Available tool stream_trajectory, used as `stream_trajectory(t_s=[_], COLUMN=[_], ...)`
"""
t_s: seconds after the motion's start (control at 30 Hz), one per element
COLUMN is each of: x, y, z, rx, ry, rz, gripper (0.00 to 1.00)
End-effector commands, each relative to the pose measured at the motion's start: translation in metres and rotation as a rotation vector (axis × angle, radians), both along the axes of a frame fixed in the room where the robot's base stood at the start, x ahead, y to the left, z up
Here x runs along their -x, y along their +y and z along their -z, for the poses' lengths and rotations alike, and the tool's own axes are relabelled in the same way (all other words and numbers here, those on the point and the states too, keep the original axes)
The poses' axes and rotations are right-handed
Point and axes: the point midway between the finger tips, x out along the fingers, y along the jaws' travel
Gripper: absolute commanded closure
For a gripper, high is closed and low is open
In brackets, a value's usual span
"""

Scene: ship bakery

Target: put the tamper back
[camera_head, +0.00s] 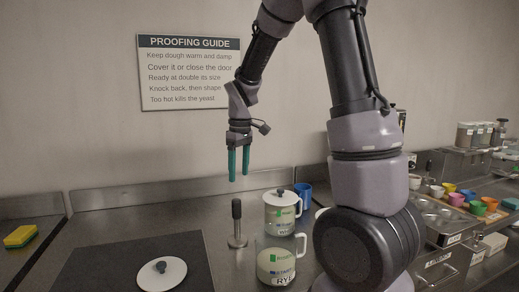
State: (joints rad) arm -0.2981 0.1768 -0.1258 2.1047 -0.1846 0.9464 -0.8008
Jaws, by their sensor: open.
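The tamper (237,225), with a dark upright handle and a round metal base, stands upright on the steel counter. It is just left of the white lidded jar. My gripper (239,174) hangs above the tamper with its two teal fingers pointing down. The fingers are apart and empty, with a clear gap between their tips and the top of the handle. A place marked for the tamper cannot be made out in this view.
A lidded jar (280,219), an open jar labelled RYE (277,266) and a blue mug (303,194) stand close right of the tamper. A dark mat (95,262) bears a white lid (161,273). A sponge (20,236) lies far left. Colourful cups fill the right side.

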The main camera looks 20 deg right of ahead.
Motion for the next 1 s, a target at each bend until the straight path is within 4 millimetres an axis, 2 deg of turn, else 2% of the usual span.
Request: stream_trajectory(t_s=[0.03, 0.2, 0.4, 0.5, 0.6, 0.73, 0.83, 1.0], x=[0.008, 0.044, 0.096, 0.124, 0.149, 0.173, 0.184, 0.189], y=[-0.005, -0.021, -0.037, -0.042, -0.046, -0.049, -0.050, -0.050], z=[-0.018, -0.073, -0.121, -0.139, -0.150, -0.158, -0.161, -0.161], rx=[-0.023, -0.117, -0.236, -0.301, -0.362, -0.426, -0.456, -0.473], ry=[-0.032, -0.133, -0.241, -0.292, -0.335, -0.378, -0.396, -0.404], rz=[0.055, 0.289, 0.560, 0.689, 0.805, 0.917, 0.969, 1.000], gripper=[0.31, 0.31, 0.31, 0.31, 0.31, 0.31, 0.31, 0.31])
